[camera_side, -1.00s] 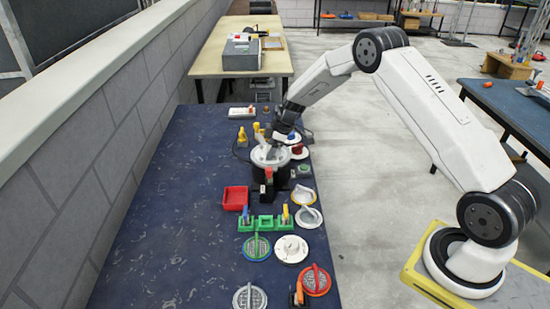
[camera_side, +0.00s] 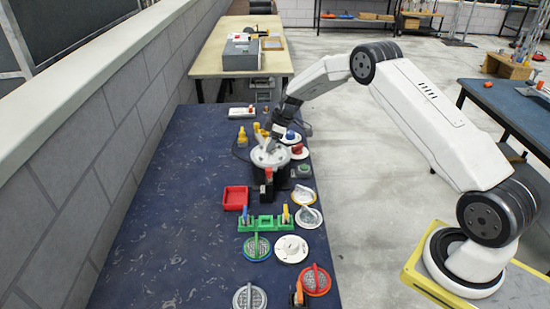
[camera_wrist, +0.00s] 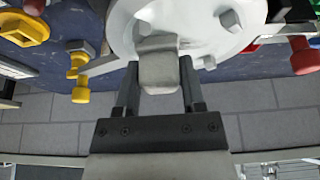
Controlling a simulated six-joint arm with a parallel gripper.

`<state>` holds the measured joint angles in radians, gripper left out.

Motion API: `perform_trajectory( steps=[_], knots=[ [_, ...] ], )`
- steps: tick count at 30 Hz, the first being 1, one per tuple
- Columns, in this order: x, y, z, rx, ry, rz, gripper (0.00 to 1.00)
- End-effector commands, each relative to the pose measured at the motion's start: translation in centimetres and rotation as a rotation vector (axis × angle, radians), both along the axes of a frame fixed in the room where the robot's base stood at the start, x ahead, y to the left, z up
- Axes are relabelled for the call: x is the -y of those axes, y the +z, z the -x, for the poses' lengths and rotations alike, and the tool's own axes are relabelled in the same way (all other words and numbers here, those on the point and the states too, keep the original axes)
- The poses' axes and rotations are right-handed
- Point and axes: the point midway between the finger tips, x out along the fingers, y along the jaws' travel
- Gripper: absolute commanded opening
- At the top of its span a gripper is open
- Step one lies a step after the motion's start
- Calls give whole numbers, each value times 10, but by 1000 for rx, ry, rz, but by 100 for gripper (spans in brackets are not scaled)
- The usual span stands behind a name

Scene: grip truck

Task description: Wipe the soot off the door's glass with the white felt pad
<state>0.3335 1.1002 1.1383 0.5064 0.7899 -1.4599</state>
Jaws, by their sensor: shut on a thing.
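My gripper (camera_side: 266,146) is at the round white disc (camera_side: 274,158) on a black stand (camera_side: 266,188), near the table's right edge. In the wrist view my gripper (camera_wrist: 158,78) has a finger on each side of a pale grey-white block (camera_wrist: 159,72) and is shut on it. I cannot tell whether this block is the felt pad or a part of the disc. The white disc (camera_wrist: 225,28) lies just beyond the fingers, with pale knobs on it. I cannot make out the door's glass or any soot.
A red tray (camera_side: 235,198), a green holder (camera_side: 265,223) and several round dials stand in front of the disc. Yellow pieces (camera_side: 242,139) and a red knob (camera_side: 297,149) stand close by. The left side of the blue table (camera_side: 170,210) is clear.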

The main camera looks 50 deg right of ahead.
Motion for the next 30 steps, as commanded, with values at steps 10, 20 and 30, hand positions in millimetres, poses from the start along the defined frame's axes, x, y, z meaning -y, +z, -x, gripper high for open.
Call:
perform_trajectory(
  steps=[10, 20, 30],
  knots=[
    [-18, 0, 18, -4, 2, -1, 4],
    [-39, 0, 40, -4, 1, -1, 4],
    [-39, 38, 39, 0, -1, 0, 4]
  ],
)
